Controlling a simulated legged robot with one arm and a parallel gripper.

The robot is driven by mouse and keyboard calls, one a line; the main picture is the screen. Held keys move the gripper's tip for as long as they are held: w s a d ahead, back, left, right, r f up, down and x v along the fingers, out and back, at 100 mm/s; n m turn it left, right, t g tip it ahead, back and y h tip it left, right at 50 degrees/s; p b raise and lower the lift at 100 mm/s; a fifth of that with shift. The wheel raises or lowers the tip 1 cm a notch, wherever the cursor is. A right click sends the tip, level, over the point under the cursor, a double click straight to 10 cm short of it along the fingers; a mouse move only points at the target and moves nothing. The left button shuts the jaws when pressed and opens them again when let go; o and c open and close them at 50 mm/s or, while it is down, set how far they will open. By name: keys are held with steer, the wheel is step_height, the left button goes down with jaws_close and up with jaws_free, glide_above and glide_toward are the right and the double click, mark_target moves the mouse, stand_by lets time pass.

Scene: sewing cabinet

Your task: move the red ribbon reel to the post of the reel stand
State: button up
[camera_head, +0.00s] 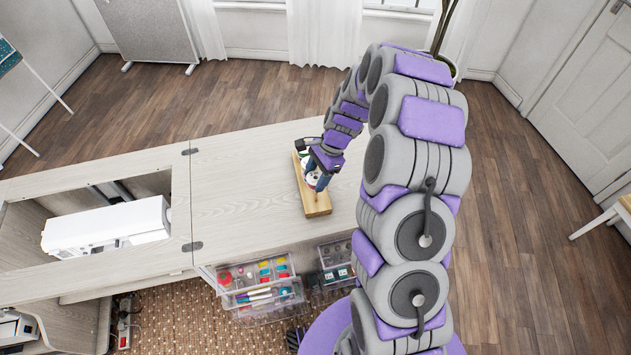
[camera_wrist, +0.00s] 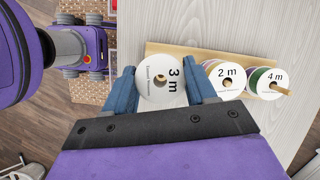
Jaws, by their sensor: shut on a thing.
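My gripper (camera_wrist: 163,92) is shut on a reel marked 3 m (camera_wrist: 160,68), with one blue finger on each side of it. Its white face and centre hole show in the wrist view; a little red shows between the fingers in the head view, so I take it as the red ribbon reel (camera_head: 310,183). It is over one end of the wooden reel stand (camera_wrist: 160,47). Whether it is around a post or above it I cannot tell. Reels marked 2 m (camera_wrist: 226,78) and 4 m (camera_wrist: 268,82) sit at the stand's other part; a post tip pokes out of the 4 m reel.
The stand rests on a pale cabinet top (camera_head: 245,185) with free room to its left. A white sewing machine (camera_head: 107,228) sits in the opening at left. Clear drawers with coloured supplies (camera_head: 258,278) stick out below the front edge.

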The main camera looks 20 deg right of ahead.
steer(key=shift+d, duration=0.25)
steer(key=shift+r, duration=0.1)
steer(key=shift+a+r+p, duration=0.2)
steer(key=shift+r+p, duration=0.55)
steer(key=shift+r, duration=0.15)
steer(key=shift+d, duration=0.1)
